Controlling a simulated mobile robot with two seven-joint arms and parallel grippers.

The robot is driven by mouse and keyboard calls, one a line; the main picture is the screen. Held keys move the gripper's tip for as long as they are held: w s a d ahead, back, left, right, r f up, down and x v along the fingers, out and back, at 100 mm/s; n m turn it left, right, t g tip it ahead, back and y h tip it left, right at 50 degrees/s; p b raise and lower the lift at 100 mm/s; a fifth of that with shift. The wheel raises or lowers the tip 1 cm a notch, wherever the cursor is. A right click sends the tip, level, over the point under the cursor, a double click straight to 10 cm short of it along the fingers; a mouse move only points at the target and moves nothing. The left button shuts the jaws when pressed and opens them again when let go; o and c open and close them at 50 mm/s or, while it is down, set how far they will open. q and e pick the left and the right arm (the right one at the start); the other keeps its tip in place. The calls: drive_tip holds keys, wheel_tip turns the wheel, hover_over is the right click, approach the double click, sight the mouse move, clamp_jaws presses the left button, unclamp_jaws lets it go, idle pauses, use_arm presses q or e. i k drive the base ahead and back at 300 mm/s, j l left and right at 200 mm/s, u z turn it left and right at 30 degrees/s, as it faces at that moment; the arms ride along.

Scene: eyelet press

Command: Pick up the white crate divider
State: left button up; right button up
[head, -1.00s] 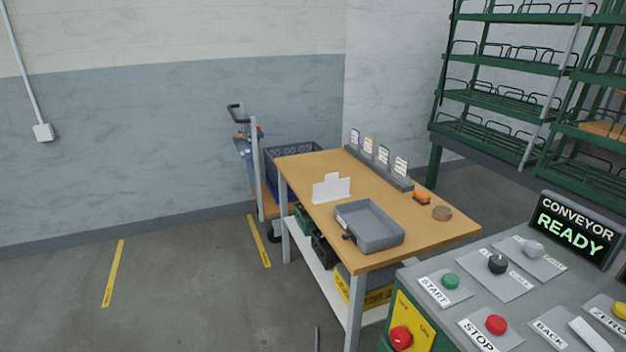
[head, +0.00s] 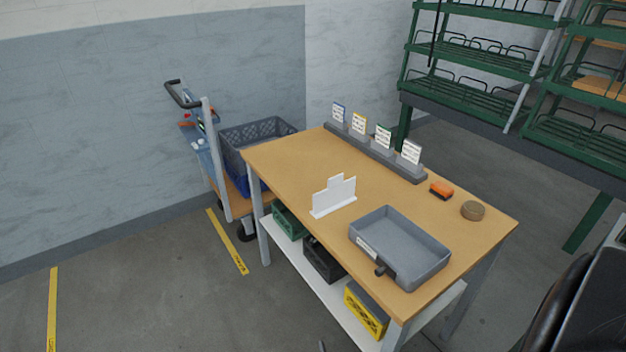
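The white crate divider (head: 334,196) stands upright on the wooden table (head: 290,165), near its left front edge. It is a thin white panel with a raised tab at the top and a flat foot. Nothing touches it from above. Neither of my grippers shows clearly in the head view. A dark rounded shape at the lower right edge hides part of the floor there.
A grey tray (head: 400,247) lies right of the divider. A card rack (head: 375,150), an orange object (head: 441,190) and a round brown item (head: 473,210) sit along the back. Crates fill the lower shelf. A cart (head: 212,160) stands left; floor in front is open.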

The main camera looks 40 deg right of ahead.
sight(339, 194)
drive_tip(key=i, duration=1.4)
drive_tip(key=i+j+z, duration=0.15)
drive_tip(key=i, duration=1.2)
drive_tip(key=i+z, duration=0.2)
drive_tip(key=z, duration=3)
